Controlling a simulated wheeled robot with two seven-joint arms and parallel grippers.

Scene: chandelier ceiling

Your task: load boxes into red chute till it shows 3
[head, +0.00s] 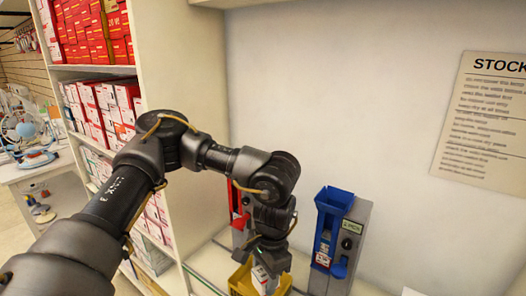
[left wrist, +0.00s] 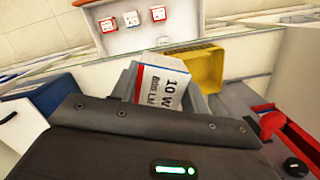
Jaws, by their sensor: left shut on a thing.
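My left gripper (head: 268,270) is low at the counter, above or in the yellow bin (head: 241,281), partly hiding it. In the left wrist view its grey fingers (left wrist: 160,88) are shut on a white box (left wrist: 163,84) with a red edge and the print "10 W". The yellow bin (left wrist: 198,66) is just beyond the box. The red chute (head: 234,203) stands behind my arm, mostly hidden. It shows at the right edge of the left wrist view (left wrist: 290,135); its number cannot be read. My right gripper is not in view.
A blue chute (head: 328,220) on a grey stand is right of the bin, with a box in it. Shelves (head: 160,80) with red and white boxes rise at the left. A few small boxes (left wrist: 131,19) lie beyond the counter edge in the left wrist view.

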